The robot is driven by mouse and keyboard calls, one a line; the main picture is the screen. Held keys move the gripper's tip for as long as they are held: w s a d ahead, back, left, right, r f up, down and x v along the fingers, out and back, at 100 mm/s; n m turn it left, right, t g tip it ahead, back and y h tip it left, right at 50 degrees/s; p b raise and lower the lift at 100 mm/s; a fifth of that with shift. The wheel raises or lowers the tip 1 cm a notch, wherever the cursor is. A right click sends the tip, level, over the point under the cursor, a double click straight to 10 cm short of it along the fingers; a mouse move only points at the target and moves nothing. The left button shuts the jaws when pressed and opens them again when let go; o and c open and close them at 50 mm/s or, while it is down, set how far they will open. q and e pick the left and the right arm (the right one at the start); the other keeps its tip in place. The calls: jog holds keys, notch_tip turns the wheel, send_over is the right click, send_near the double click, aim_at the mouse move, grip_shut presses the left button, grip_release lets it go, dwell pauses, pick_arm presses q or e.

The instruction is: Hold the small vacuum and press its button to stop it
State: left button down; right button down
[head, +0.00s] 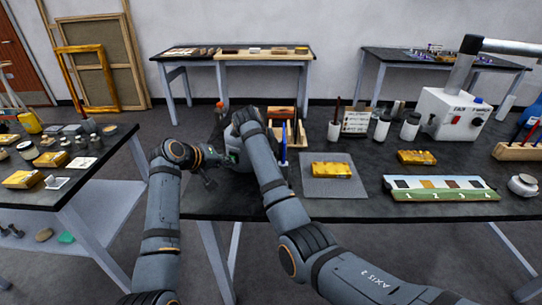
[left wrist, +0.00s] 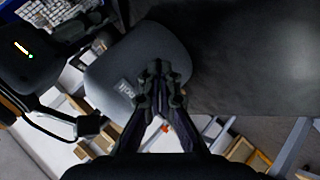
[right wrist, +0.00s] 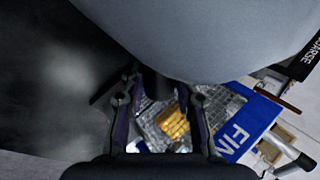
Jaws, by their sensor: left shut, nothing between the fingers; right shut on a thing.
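The small vacuum, as far as I can tell, is the grey rounded body (left wrist: 125,70) with a small label in the left wrist view. It fills the top of the right wrist view (right wrist: 215,35). My right gripper (right wrist: 163,88) is shut on a dark part below that body; the head view hides it behind my right arm. My left gripper (left wrist: 160,85) is shut and empty, its fingertips in front of the grey body's right side; I cannot tell whether they touch. In the head view the left gripper (head: 222,160) is beside the right wrist. I cannot make out the button.
A cluttered side table (head: 95,165) stands left. The worktable's front edge is mostly clear.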

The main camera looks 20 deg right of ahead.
pick_arm(q)
jog(key=shift+s+a, duration=2.05)
jog(key=shift+a, duration=0.2)
pick_arm(e)
jog(key=c, duration=0.9)
grip_release()
